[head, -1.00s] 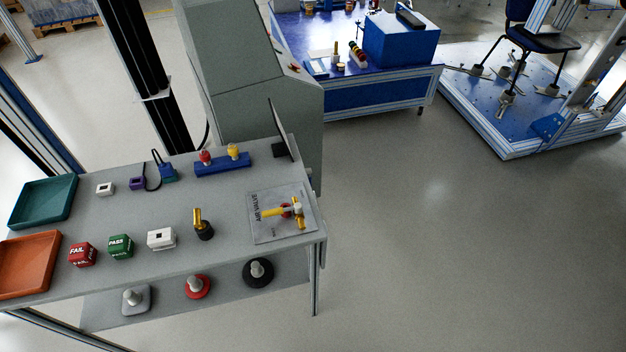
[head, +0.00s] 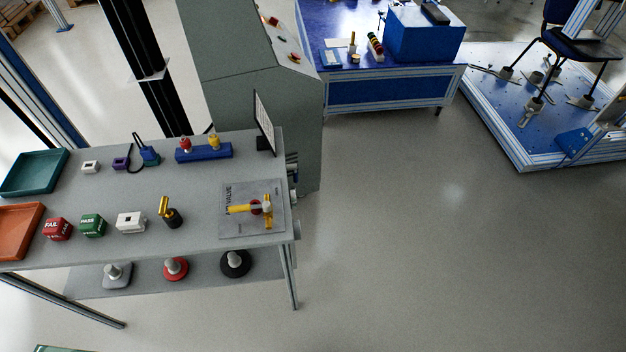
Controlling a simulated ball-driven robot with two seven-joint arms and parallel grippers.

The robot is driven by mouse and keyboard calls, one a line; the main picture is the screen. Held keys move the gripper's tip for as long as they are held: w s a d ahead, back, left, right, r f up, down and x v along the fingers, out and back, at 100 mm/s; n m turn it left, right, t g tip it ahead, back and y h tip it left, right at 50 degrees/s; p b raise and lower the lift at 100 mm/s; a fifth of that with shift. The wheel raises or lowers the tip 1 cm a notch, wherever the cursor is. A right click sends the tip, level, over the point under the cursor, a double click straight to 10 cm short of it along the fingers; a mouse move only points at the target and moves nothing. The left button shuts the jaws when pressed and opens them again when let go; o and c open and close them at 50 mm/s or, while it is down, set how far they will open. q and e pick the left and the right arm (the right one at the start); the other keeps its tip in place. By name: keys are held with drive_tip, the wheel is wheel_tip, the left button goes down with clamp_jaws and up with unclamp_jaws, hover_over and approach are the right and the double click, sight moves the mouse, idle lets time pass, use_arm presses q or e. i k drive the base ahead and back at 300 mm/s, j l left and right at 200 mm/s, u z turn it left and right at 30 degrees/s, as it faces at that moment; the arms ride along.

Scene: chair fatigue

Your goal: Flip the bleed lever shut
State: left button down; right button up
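The bleed lever is on the air valve (head: 262,205), which sits on a grey plate (head: 234,232) lettered "AIR VALVE" at the right end of the grey table. A yellow handle (head: 240,209) reaches left from the valve's red and pale centre. Brass-yellow parts stand at its right side. I cannot tell from this distance which part is the bleed lever or how it is set. Neither of my grippers is in the head view.
The grey table (head: 120,240) holds a teal tray (head: 34,173), an orange tray (head: 15,232), FAIL (head: 57,229) and PASS (head: 92,225) blocks and a black-and-gold part (head: 171,213). A grey cabinet (head: 250,95) stands behind. The floor at right is clear.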

sight(295, 175)
drive_tip(key=i+l+u, duration=0.2)
drive_tip(key=l, duration=0.55)
drive_tip(key=l+u, duration=0.15)
drive_tip(key=l, duration=0.55)
